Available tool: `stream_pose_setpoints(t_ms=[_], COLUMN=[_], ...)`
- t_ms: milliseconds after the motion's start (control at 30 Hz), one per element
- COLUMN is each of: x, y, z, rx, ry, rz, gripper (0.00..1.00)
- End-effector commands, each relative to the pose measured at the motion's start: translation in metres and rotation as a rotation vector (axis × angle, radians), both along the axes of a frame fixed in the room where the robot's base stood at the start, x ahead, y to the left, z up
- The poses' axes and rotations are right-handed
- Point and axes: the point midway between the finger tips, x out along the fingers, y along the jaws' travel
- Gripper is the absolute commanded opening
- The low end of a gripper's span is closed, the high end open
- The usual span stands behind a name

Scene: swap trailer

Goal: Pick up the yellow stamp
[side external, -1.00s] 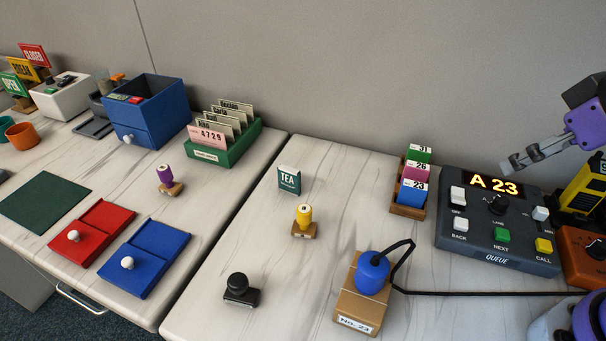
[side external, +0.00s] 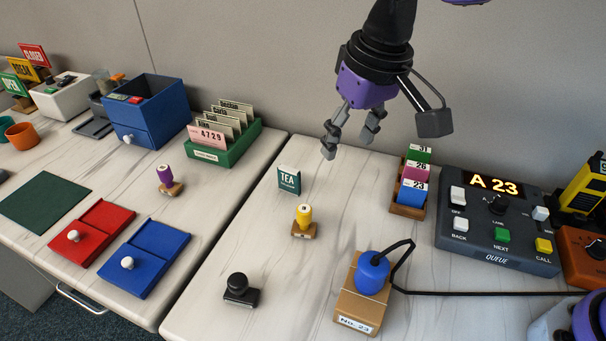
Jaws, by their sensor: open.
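The yellow stamp (side external: 304,216) stands upright on the right-hand table, with a yellow handle on a brown wooden base. My gripper (side external: 347,146) hangs above the back of that table, pointing down. Its grey fingers are apart and nothing is between them. It is above and behind the stamp, a little to the right in the picture, and does not touch it.
A small green TEA box (side external: 289,180) stands just behind the stamp. A blue-topped stamp on a cardboard box (side external: 358,302) with a black cable is front right, and a black stamp (side external: 240,292) front left. A card rack (side external: 407,211) and queue console (side external: 497,225) stand to the right.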

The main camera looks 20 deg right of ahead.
Motion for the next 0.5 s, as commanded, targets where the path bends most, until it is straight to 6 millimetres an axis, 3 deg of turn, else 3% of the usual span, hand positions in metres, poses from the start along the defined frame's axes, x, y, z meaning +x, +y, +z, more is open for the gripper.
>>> stream_pose_setpoints(t_ms=[33, 100, 200, 500], x=[0.002, 0.004, 0.004, 0.009], y=[0.019, 0.038, 0.054, 0.060], z=[-0.011, -0.022, -0.032, -0.076], rx=[-0.010, -0.017, -0.026, -0.030], ry=[0.019, 0.036, 0.051, 0.059], rz=[0.016, 0.024, 0.030, 0.030], gripper=[0.64, 0.64, 0.64, 0.64])
